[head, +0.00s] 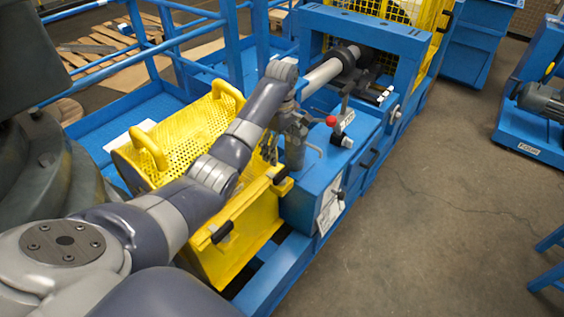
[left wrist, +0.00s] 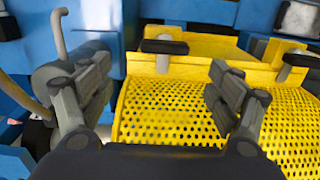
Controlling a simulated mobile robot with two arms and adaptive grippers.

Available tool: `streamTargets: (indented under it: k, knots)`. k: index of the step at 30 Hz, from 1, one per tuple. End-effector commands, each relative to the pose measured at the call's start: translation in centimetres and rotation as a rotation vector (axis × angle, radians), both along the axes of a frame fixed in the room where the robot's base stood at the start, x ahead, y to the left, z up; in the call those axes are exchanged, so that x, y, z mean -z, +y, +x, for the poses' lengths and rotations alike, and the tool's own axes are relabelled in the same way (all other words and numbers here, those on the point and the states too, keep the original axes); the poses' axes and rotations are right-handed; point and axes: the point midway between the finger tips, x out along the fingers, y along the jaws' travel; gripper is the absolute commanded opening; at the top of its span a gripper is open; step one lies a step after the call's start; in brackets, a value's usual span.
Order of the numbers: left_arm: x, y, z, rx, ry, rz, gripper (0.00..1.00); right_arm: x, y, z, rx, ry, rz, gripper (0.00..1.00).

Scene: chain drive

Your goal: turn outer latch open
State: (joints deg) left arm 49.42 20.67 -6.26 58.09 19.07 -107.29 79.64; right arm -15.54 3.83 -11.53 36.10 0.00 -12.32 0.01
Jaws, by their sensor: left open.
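A yellow perforated guard (head: 190,135) covers the chain drive, with a yellow front panel (head: 240,235) below it. Two black-handled latches sit along the panel's edge: a nearer one (head: 222,232) and a farther one (head: 279,178). I cannot tell which is the outer latch. My left gripper (head: 280,138) is above the guard's far end, partly hidden by my arm. In the left wrist view, its open, empty fingers (left wrist: 160,92) stand apart over the guard (left wrist: 170,115). One black-topped latch (left wrist: 165,47) shows beyond and between them; another (left wrist: 295,58) lies to the right. Neither is touched.
A blue machine housing (head: 320,180) with a red-knobbed lever (head: 332,121) stands just beyond the guard. Yellow handles (head: 148,148) rise from the guard. Blue rails (head: 150,50) line the back left. The floor (head: 430,200) at right is clear.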

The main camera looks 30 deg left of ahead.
Motion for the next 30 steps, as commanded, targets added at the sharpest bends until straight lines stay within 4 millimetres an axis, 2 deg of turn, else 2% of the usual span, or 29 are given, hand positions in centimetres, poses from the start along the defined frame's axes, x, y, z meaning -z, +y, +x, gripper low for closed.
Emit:
streamTargets:
  k: [4,9,13,18,24,30]
  knots:
    - [2.0,0.0,-0.2,0.0,0.007,0.0,0.83,-0.3,0.0,-1.1,-0.001,0.014,-0.001,0.8]
    - [5.3,0.0,-0.3,0.001,0.007,0.001,0.83,-0.4,-1.6,-4.5,-0.005,0.066,-0.022,0.8]
    - [7.8,0.0,-0.3,0.001,0.006,0.001,0.83,-0.4,-2.4,-5.7,-0.006,0.083,-0.032,0.8]
    - [9.7,-0.1,-0.2,0.002,0.003,0.0,0.83,-0.3,-2.2,-4.2,-0.004,0.06,-0.029,0.8]
    - [10.4,-0.1,-0.1,0.002,0.001,0.001,0.83,-0.5,-1.1,-1.5,-0.002,0.018,-0.013,0.8]
    - [10.4,-0.1,-0.1,0.002,0.0,0.001,0.83,-0.4,-0.4,-1.9,0.001,0.026,-0.006,0.8]
